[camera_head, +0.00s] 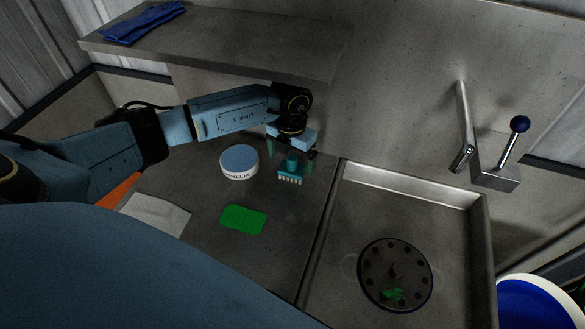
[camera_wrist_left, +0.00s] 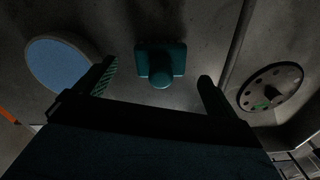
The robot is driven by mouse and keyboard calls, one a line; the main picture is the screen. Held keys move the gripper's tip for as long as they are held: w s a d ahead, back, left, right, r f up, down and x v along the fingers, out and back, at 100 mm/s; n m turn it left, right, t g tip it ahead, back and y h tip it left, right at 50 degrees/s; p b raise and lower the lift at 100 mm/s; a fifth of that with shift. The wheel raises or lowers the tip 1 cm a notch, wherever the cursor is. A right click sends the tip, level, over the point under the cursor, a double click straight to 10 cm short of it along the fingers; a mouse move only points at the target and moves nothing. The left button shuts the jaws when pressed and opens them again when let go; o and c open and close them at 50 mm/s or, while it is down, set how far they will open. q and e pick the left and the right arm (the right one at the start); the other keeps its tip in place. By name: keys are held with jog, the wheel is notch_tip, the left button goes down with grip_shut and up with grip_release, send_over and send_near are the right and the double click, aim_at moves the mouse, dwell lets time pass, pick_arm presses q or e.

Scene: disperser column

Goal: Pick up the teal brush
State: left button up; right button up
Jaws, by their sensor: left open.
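The teal brush (camera_head: 290,170) stands on the grey counter near the sink's left edge, with its pale bristles down and its knob up. My left gripper (camera_head: 293,156) is just above it, coming down from the arm, with its fingers apart on either side. In the left wrist view the brush (camera_wrist_left: 160,65) lies ahead of the gap of the open left gripper (camera_wrist_left: 155,82), its round knob toward me. No touch between finger and brush shows in the wrist view. My right gripper is not in either view.
A round white tub with a blue lid (camera_head: 239,161) stands just left of the brush. A green sponge (camera_head: 243,219) and a white cloth (camera_head: 155,213) lie nearer. The sink (camera_head: 340,245) with a drain (camera_head: 396,274) is right. Blue gloves (camera_head: 143,22) lie on the shelf (camera_head: 230,45) behind.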

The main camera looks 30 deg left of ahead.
aim_at(292, 158)
pick_arm(q)
jog(key=shift+w+f, duration=0.15)
jog(key=shift+f, duration=1.15)
jog(key=c, duration=1.1)
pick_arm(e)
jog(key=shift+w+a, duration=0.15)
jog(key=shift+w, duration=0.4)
pick_arm(q)
jog(key=shift+r, duration=0.1)
jog(key=shift+r, duration=0.55)
notch_tip(292, 158, up, 6)
jog(key=shift+f, duration=0.25)
jog(key=s+d, duration=0.1)
jog(key=s, duration=0.5)
jog(key=s+d+b, duration=0.1)
jog(key=s+d, duration=0.1)
jog(key=s, duration=0.5)
jog(key=s+d+b, duration=0.1)
jog(key=s, duration=0.5)
jog(key=shift+s+d+r, duration=0.15)
jog(key=shift+s+d, duration=0.1)
jog(key=shift+d, duration=0.1)
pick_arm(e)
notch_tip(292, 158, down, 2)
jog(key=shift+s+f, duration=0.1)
